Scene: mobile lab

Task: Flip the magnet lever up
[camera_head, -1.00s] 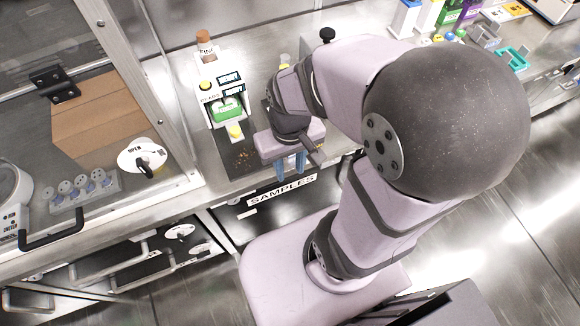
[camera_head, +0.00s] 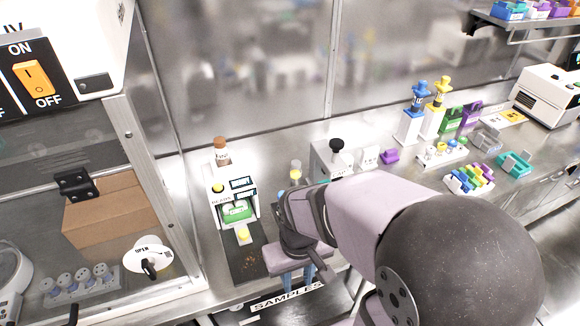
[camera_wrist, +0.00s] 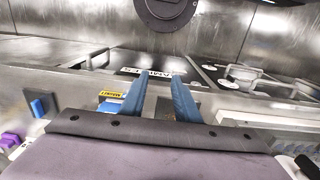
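A black round knob (camera_head: 336,145) stands on top of a grey metal box (camera_head: 325,163) at the back of the bench, behind my arm. It may be the magnet lever, but no readable label confirms this. My gripper (camera_head: 296,274) points down near the bench's front edge, above the SAMPLES label and left of and nearer than the knob. In the wrist view my blue fingers (camera_wrist: 160,98) are apart with nothing between them. A yellow label (camera_wrist: 112,94) shows beside the left finger, too small to read surely. A dark knob (camera_wrist: 308,165) sits at the lower right corner.
A white bead unit (camera_head: 212,208) with a green screen and a brown-capped bottle (camera_head: 221,152) stand left of my gripper. A glass-fronted cabinet with a cardboard box (camera_head: 105,215) is farther left. Colourful racks (camera_head: 468,178) and pipette stands (camera_head: 410,125) occupy the right.

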